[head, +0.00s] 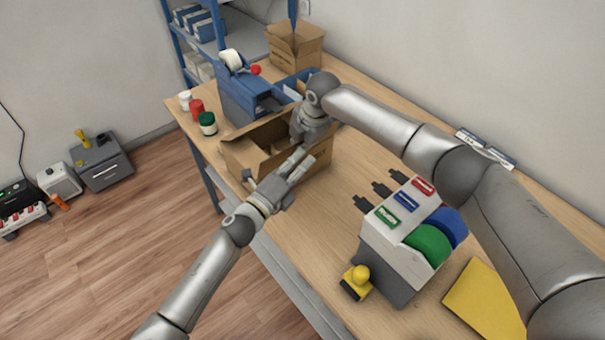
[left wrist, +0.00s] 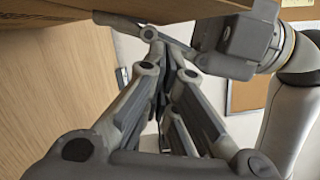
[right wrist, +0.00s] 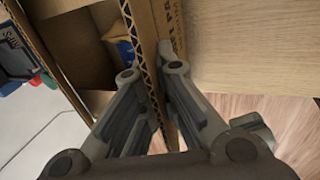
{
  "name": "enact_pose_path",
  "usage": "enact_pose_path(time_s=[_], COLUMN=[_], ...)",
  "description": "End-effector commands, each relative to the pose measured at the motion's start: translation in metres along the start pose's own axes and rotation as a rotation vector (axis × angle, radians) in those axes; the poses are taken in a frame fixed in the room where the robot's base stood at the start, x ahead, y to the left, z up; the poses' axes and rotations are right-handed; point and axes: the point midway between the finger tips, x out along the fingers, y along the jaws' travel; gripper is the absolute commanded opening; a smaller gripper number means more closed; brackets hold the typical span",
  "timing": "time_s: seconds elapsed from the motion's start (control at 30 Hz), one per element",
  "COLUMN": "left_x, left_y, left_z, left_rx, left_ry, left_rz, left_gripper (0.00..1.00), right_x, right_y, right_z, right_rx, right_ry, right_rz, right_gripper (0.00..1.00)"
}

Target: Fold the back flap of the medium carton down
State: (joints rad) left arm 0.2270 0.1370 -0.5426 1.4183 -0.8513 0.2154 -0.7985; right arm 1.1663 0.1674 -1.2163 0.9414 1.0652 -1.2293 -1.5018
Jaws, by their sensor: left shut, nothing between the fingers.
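The medium carton (head: 246,166) stands on the counter with its top open and some contents dimly visible inside. I cannot tell for sure which flap is the back one. My left gripper (head: 304,162) is shut and empty at the carton's near right edge; its closed fingers (left wrist: 172,75) show below a strip of cardboard in the left wrist view. My right gripper (head: 302,143) reaches down at the carton's right side. In the right wrist view its fingers (right wrist: 153,72) close on a corrugated cardboard edge of the carton. My grippers hide part of the carton's right side.
A blue machine (head: 243,98) stands behind the carton, with several jars (head: 207,123) to its left. Another carton (head: 295,48) is at the back. A label dispenser (head: 408,230), a yellow-handled stamp (head: 357,280) and a yellow envelope (head: 485,300) are at the right front.

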Motion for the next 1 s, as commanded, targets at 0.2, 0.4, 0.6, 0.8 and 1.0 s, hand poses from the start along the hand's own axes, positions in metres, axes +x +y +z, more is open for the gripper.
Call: enact_pose_path(time_s=[0.2, 0.4, 0.6, 0.8, 1.0], left_x=[0.003, 0.003, 0.004, 0.006, 0.006], left_y=[0.0, 0.0, -0.001, -0.002, -0.002], left_z=[0.011, 0.011, 0.019, 0.027, 0.029], left_rx=[-0.001, -0.002, 0.001, -0.002, 0.0], left_ry=[0.001, 0.0, 0.0, -0.004, -0.009], left_rz=[-0.001, -0.001, -0.001, 0.0, 0.002], left_gripper=[0.0, 0.0, 0.0, 0.0, 0.0], right_x=[0.001, 0.001, 0.001, 0.001, 0.002], right_y=[0.0, 0.0, -0.001, -0.001, -0.003], right_z=[0.0, 0.0, 0.0, 0.0, -0.001], right_rx=[0.001, 0.001, 0.001, 0.0, -0.001], right_ry=[-0.001, -0.001, 0.0, 0.0, 0.002], right_rz=[0.0, -0.001, -0.001, -0.003, -0.007], right_gripper=[0.0, 0.0, 0.0, 0.0, 0.12])
